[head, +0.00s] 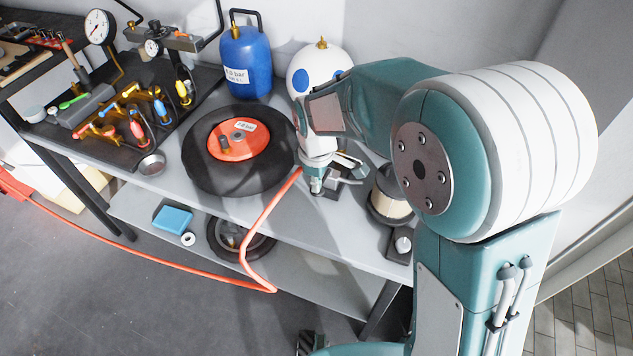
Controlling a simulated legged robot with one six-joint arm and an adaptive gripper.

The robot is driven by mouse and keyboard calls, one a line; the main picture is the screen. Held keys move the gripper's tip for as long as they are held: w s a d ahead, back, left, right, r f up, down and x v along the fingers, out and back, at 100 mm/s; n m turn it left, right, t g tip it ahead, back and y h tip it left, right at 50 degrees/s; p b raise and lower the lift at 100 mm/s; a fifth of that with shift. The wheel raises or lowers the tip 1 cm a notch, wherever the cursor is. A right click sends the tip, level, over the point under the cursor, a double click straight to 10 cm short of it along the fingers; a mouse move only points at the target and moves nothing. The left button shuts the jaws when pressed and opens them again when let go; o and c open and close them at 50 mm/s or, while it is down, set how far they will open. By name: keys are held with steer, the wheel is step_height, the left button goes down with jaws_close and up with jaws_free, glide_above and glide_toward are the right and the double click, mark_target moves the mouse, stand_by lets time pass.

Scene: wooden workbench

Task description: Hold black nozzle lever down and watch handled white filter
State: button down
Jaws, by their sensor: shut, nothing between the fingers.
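My gripper (317,188) is shut and empty, pointing down over the right part of the workbench. Beside it on the right is a dark and grey nozzle piece (347,168), partly covered by my gripper. I cannot tell its black lever apart, nor whether my fingertips touch it. A cream-white filter (391,204) sits in a dark-rimmed round housing further right, near the bench's front edge. My arm hides part of the housing, and I cannot make out a handle.
An orange hose (262,222) runs from near my gripper over the bench edge. Left are a black disc (203,178) with a red hub, a blue canister (246,65) and a valve panel (120,150). A white blue-spotted tank (312,60) stands behind.

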steer(key=shift+f, duration=0.1)
steer(key=shift+s+f+t, duration=0.25)
steer(key=shift+f+t, duration=0.1)
steer(key=shift+t, duration=0.25)
steer(key=shift+s+a+f, duration=0.1)
steer(key=shift+s+f, duration=0.05)
steer(key=shift+f, duration=0.5)
steer(key=shift+r, duration=0.1)
stand_by(1.2)
steer(key=shift+r, duration=0.75)
step_height(320, 180, up, 14)
steer(key=shift+s+a, duration=0.2)
steer(key=shift+s, duration=0.15)
